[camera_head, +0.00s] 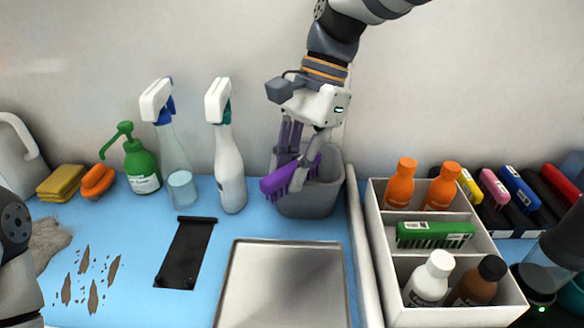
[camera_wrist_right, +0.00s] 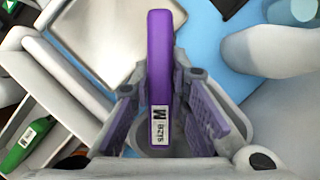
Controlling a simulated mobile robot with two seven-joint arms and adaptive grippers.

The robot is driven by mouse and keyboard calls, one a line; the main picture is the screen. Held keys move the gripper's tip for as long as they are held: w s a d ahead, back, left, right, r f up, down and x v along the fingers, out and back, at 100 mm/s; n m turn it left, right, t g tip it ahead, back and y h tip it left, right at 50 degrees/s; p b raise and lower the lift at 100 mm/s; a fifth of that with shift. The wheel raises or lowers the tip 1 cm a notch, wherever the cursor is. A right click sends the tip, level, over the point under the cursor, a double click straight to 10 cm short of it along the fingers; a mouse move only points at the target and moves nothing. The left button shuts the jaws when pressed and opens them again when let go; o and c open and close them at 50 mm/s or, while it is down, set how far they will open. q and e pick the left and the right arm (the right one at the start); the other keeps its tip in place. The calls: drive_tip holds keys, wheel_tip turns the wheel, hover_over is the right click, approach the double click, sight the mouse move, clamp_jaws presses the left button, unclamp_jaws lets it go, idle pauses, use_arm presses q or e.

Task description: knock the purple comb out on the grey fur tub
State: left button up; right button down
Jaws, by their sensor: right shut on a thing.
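The purple comb (camera_head: 287,178) is held by my right gripper (camera_head: 303,160) at the grey fur tub (camera_head: 311,206). The comb lies slantwise across the front of the tub's opening, its left end lower and outside the rim. I cannot tell whether it touches the rim. In the right wrist view, the comb (camera_wrist_right: 160,60) stands between the two fingers of the gripper (camera_wrist_right: 168,105), with a white "size M" label near its lower end. The tub's inside is mostly hidden by the gripper and comb. My left gripper is out of view; only part of my left arm shows at the left edge.
A white spray bottle (camera_head: 230,165) stands close left of the tub. A white divided organizer (camera_head: 378,245) with bottles stands to the right. A metal tray (camera_head: 283,285) lies in front. A black holder (camera_head: 187,255) and brown fur clumps (camera_head: 93,296) lie on the blue mat.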

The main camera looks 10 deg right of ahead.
drive_tip(key=shift+f, duration=0.5)
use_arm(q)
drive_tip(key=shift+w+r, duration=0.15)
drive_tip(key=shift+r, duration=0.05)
use_arm(e)
drive_tip(key=shift+f, duration=0.15)
idle(0.7)
drive_tip(key=shift+r+p, duration=0.4)
drive_tip(key=shift+r, duration=0.75)
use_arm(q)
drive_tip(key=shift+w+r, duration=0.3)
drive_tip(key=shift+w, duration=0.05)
use_arm(e)
drive_tip(key=shift+f, duration=1)
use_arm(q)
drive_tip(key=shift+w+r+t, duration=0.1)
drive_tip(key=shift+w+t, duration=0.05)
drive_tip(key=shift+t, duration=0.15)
use_arm(e)
drive_tip(key=shift+f, duration=0.1)
